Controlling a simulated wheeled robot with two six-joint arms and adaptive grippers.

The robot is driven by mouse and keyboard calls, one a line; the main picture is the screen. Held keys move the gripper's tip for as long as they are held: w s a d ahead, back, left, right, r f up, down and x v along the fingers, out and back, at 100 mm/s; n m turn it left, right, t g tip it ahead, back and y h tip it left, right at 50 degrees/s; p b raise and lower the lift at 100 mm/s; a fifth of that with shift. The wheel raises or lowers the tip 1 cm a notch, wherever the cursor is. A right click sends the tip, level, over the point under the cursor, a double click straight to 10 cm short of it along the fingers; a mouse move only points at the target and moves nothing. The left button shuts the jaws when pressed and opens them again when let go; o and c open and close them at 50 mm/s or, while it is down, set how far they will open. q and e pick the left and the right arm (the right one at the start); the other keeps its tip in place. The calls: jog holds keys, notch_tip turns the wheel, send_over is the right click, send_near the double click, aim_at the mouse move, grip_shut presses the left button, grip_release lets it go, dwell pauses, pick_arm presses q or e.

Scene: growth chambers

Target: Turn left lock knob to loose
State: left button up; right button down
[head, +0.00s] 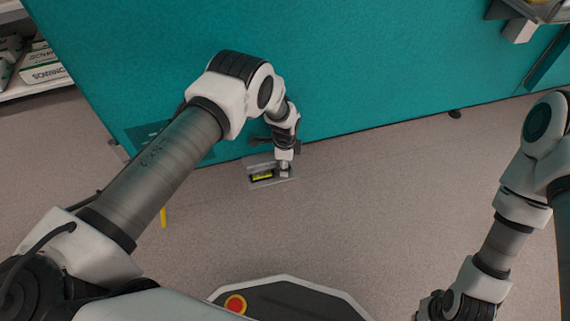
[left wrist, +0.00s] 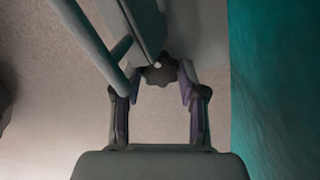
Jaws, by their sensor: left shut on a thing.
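The dark, lobed lock knob (left wrist: 160,75) shows in the left wrist view at the end of a grey metal part (left wrist: 137,25). My left gripper (left wrist: 158,82) has one finger on each side of the knob and is shut on it. In the head view my left gripper (head: 284,167) reaches down to a small grey fixture (head: 252,170) with a yellow-green strip, low by the teal wall. The knob is hidden there, and its turn position cannot be read.
The teal panel (head: 350,60) stands close beside my left gripper. Shelves with boxes (head: 43,72) are at the upper left. A yellow strip (head: 163,217) is on the floor. The grey floor (head: 400,190) between my arms is clear.

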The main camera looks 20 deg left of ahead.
pick_arm(q)
jog(key=n, duration=1.2)
dwell(0.3)
dwell(0.3)
jog(key=o, duration=1.1)
jog(key=shift+o, duration=0.2)
